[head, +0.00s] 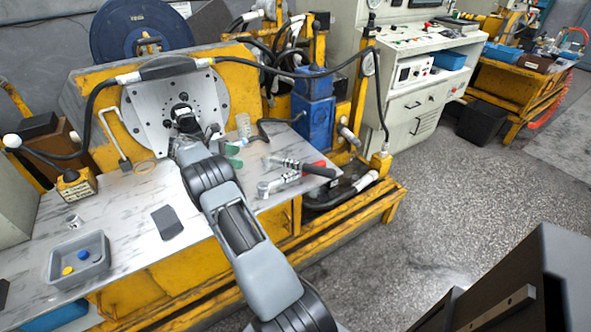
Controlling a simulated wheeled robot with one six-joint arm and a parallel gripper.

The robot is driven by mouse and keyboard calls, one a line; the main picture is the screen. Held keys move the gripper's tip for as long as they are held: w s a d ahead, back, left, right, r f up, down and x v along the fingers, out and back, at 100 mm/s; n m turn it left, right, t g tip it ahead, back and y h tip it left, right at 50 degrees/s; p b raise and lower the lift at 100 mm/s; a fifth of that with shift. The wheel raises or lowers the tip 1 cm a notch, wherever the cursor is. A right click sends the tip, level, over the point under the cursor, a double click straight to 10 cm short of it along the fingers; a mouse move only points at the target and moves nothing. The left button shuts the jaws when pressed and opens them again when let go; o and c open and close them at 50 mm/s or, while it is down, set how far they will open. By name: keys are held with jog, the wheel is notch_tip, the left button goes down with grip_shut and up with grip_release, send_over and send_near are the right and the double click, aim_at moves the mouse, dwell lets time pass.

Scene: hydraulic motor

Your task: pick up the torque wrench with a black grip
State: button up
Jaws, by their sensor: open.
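The torque wrench (291,164) lies on the right part of the marbled worktop. It has a silver shaft, and its black grip (320,171) points right, near the worktop's right edge. My gripper (183,113) is at the far end of my arm, in front of the grey round plate, to the left of the wrench and well apart from it. Its jaws are small and dark here; they are open, and I see nothing held between them. My arm crosses the worktop left of the wrench.
A silver tool (275,186) lies just in front of the wrench, and a red object (315,166) lies beside its grip. A blue block (313,110) stands behind. A grey tray (79,262) is at the left front. The floor to the right is mostly clear.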

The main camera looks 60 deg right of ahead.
aim_at(263, 160)
jog(key=b+x, duration=0.1)
jog(key=x, duration=1.1)
jog(key=shift+r+b, duration=0.1)
jog(key=shift+b, duration=0.2)
jog(key=shift+a, duration=0.1)
jog(key=shift+c, duration=0.4)
grip_shut()
jog(key=shift+r, duration=0.1)
